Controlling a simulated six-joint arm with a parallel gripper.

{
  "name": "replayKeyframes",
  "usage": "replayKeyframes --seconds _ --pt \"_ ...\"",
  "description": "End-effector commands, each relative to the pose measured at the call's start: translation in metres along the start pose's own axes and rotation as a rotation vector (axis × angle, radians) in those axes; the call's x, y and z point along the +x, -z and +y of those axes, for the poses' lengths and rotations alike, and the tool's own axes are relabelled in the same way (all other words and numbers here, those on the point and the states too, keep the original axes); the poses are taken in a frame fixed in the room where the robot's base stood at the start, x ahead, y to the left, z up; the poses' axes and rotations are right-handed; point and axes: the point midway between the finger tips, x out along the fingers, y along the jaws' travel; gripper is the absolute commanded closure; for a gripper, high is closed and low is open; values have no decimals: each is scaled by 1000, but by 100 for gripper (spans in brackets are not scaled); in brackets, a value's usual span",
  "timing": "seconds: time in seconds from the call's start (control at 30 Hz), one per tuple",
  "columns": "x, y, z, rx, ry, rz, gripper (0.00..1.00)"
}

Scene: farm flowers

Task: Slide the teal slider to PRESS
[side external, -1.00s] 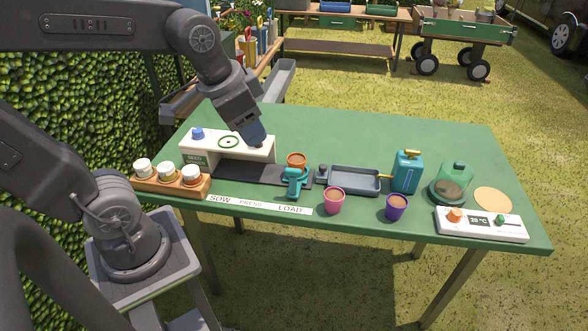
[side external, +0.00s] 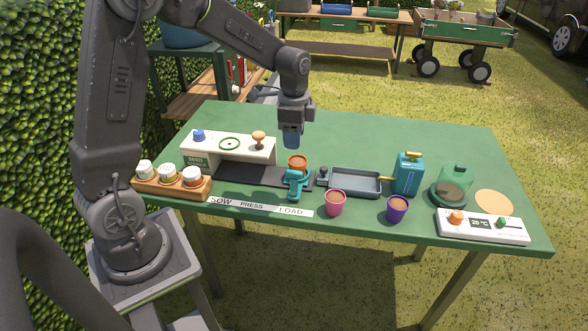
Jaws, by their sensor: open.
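The teal slider (side external: 296,182) stands on the dark track (side external: 250,174), above the LOAD end of the label strip (side external: 258,206). The strip reads SOW, PRESS, LOAD from left to right. An orange pot (side external: 297,163) with brown soil sits in the slider's holder. My gripper (side external: 292,142) is open and points down, a little above and behind the orange pot. It appears empty and apart from the slider. Its fingers are small in this view.
The white seed station (side external: 228,148) with a blue knob and wooden knob stands left. A wooden rack (side external: 170,187) holds several jars. A grey tray (side external: 354,181), pink pot (side external: 335,203) and purple pot (side external: 397,209) stand right of the slider.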

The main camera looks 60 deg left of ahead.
Motion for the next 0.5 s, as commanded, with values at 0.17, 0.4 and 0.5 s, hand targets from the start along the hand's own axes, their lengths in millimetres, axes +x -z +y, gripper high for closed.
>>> replayKeyframes --seconds 0.17,0.4,0.5 --pt "39 0 1 -1 -5 -3 56" --pt "83 0 1 -1 -3 -2 56" --pt "96 0 1 -1 -2 -2 56"
